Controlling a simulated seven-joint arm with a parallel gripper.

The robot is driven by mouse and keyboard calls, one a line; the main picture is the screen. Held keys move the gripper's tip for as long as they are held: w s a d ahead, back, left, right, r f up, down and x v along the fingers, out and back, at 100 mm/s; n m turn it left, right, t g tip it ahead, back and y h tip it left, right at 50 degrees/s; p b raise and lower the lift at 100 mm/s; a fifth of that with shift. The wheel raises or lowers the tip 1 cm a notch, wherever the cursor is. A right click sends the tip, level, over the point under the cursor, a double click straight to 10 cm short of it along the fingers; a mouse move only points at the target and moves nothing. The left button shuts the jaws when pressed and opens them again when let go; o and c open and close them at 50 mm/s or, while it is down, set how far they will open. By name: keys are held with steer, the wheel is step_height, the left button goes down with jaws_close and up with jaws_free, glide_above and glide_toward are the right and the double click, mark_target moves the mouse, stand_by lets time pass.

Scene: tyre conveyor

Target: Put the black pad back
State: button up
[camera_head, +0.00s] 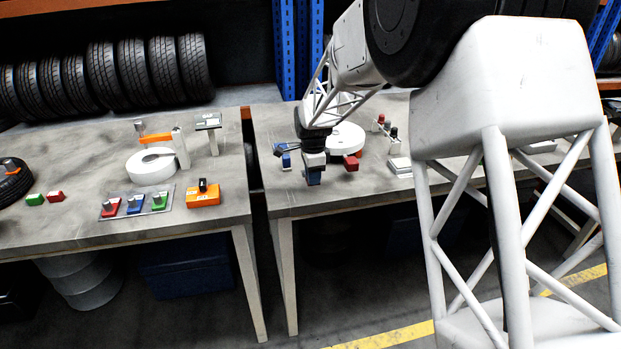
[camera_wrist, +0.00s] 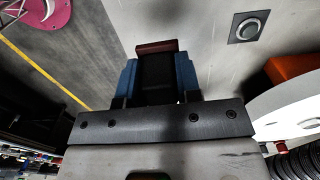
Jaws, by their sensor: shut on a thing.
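In the wrist view my gripper (camera_wrist: 156,80) is shut on the black pad (camera_wrist: 156,78), which shows as a dark block between two blue sides. A dark red strip (camera_wrist: 156,46) shows at the far end of the pad; I cannot tell whether it belongs to it. In the head view the pad cannot be made out.
The right table (camera_head: 290,203) also carries a white round disc (camera_head: 346,138), a red block (camera_head: 352,162) and small posts. The left table (camera_head: 60,228) holds a grey tray (camera_head: 173,191) with coloured blocks and an orange block (camera_head: 203,199). A gap separates the tables.

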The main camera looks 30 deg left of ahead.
steer(key=shift+w+a+f, duration=0.2)
steer(key=shift+w+a, duration=1.05)
steer(key=shift+w, duration=0.05)
steer(key=shift+f, duration=0.1)
steer(key=shift+f, duration=1.65)
steer(key=shift+f, duration=0.15)
steer(key=o, duration=0.8)
steer(key=shift+o, duration=0.2)
step_height(320, 180, up, 12)
